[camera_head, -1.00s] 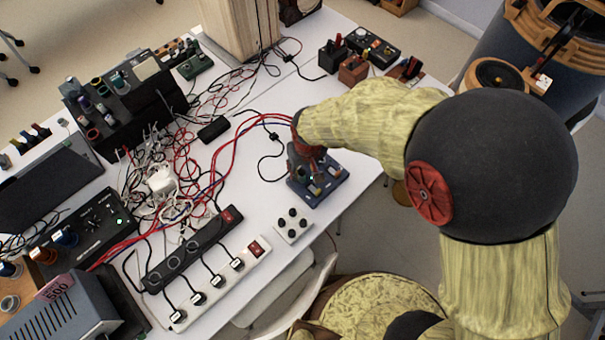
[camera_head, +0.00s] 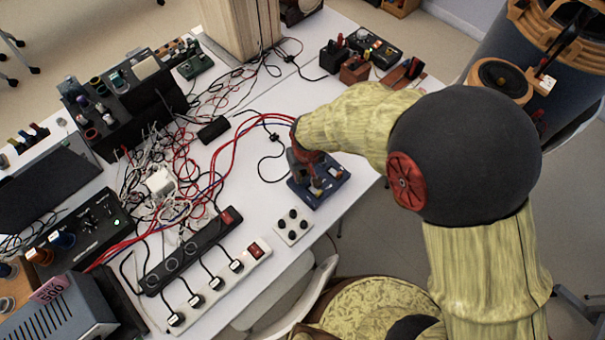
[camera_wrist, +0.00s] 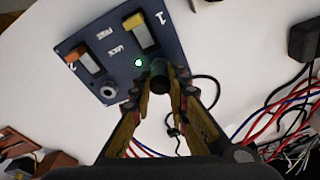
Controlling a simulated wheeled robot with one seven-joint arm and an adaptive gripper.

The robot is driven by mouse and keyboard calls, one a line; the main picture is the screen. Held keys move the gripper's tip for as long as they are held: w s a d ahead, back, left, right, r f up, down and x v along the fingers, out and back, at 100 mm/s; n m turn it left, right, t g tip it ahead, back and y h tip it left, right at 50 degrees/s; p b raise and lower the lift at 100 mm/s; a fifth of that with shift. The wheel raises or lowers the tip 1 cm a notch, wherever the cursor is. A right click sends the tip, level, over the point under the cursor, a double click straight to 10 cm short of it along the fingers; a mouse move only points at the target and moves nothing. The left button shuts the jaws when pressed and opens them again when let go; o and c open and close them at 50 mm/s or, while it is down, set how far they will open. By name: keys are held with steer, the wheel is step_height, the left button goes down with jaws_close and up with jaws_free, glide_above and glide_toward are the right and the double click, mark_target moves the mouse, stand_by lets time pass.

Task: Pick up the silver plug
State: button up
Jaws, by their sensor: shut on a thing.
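My gripper (camera_wrist: 158,88) is shut on a dark, round-ended cylinder (camera_wrist: 158,74) at the edge of a blue panel (camera_wrist: 98,52). The cylinder looks dark rather than silver, and I cannot tell whether it is the silver plug or whether it touches the panel. A small silver ring with a dark centre (camera_wrist: 107,92) sits on the panel, left of my fingers. The panel also bears a yellow block, an orange-brown block and a lit green-white lamp (camera_wrist: 138,62). In the head view, my gripper (camera_head: 312,174) covers part of the blue panel (camera_head: 333,183).
A white plate with black knobs (camera_head: 293,227) lies below the panel. Power strips (camera_head: 192,250), tangled red and black cables and dark equipment fill the left. Small boxes (camera_head: 355,69) stand at the back right. The table's edge is close to the panel's right.

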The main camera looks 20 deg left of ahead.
mark_target(302, 172)
jaws_close()
steer(key=shift+r, duration=0.45)
step_height(302, 172, up, 2)
steer(key=shift+r+p, duration=0.15)
steer(key=shift+p, duration=0.3)
steer(key=s+d+r+p, duration=0.4)
steer(key=s+d+r, duration=0.3)
steer(key=s+r, duration=0.3)
steer(key=shift+s, duration=1.1)
